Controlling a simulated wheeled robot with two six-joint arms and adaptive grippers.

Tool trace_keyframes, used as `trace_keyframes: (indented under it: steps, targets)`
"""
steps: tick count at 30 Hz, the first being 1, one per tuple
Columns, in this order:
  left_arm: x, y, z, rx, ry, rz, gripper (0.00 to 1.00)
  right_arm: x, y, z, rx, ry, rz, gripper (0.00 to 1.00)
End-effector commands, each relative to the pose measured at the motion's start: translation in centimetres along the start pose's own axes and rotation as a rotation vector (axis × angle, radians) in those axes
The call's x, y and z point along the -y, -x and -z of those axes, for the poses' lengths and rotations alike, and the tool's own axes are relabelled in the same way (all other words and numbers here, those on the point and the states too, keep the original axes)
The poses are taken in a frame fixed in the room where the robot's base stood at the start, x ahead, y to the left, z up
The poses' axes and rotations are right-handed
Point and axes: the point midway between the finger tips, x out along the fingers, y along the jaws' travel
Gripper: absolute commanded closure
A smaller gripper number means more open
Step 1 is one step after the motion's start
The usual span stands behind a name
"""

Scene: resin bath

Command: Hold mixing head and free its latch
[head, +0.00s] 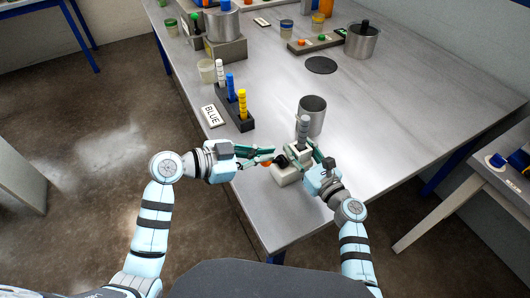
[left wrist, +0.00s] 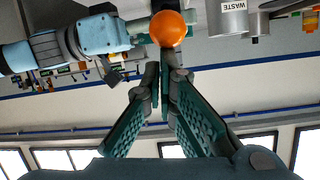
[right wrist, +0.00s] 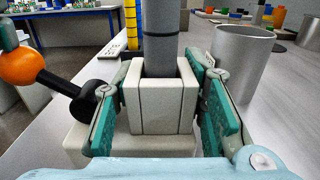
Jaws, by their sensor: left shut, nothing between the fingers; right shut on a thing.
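The mixing head is a pale block with a grey ringed shaft (head: 303,130); the block (right wrist: 160,100) fills the middle of the right wrist view. My right gripper (right wrist: 165,105) is shut on it, one green finger on each side. The latch is a dark lever with an orange ball (right wrist: 20,66) and a black hub (right wrist: 90,102), left of the block. My left gripper (head: 266,158) is shut and empty beside the ball. In the left wrist view the orange ball (left wrist: 168,28) sits just past the closed fingertips (left wrist: 162,72); whether they touch it I cannot tell.
A metal pot (head: 312,116) stands just behind the mixing head. A dark rack of coloured ringed sticks (head: 238,112) and a BLUE label (head: 210,116) are to the left. The table's right part (head: 400,120) is clear. Its front edge is close to the mixing head.

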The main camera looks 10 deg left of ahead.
Motion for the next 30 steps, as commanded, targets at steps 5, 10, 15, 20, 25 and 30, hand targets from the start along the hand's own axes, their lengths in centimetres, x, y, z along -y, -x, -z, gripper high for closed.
trace_keyframes:
  steps: [5, 10, 15, 20, 25, 30]
  targets:
    - [0.0, 0.0, -0.4, 0.009, 0.002, -0.001, 1.00, 0.1, 0.0, 0.0, 0.000, -0.002, 0.002, 1.00]
    - [-0.1, 0.0, -0.4, 0.011, 0.002, -0.001, 1.00, 0.1, 0.0, 0.0, 0.000, -0.003, 0.002, 1.00]
    - [0.0, -0.2, 1.5, 0.004, -0.002, -0.001, 1.00, 0.1, 0.0, 0.0, 0.000, -0.002, 0.002, 1.00]
    - [-0.1, 1.7, 3.1, 0.014, -0.005, 0.003, 1.00, 0.1, 0.0, 0.0, 0.000, -0.001, 0.002, 1.00]
    - [-0.3, 6.6, 1.9, 0.013, -0.004, 0.001, 1.00, 0.1, 0.0, 0.1, -0.001, -0.002, 0.001, 1.00]
    - [-0.5, 9.0, 1.4, 0.006, -0.002, 0.000, 1.00, 0.0, 0.0, 0.1, -0.001, -0.001, 0.001, 1.00]
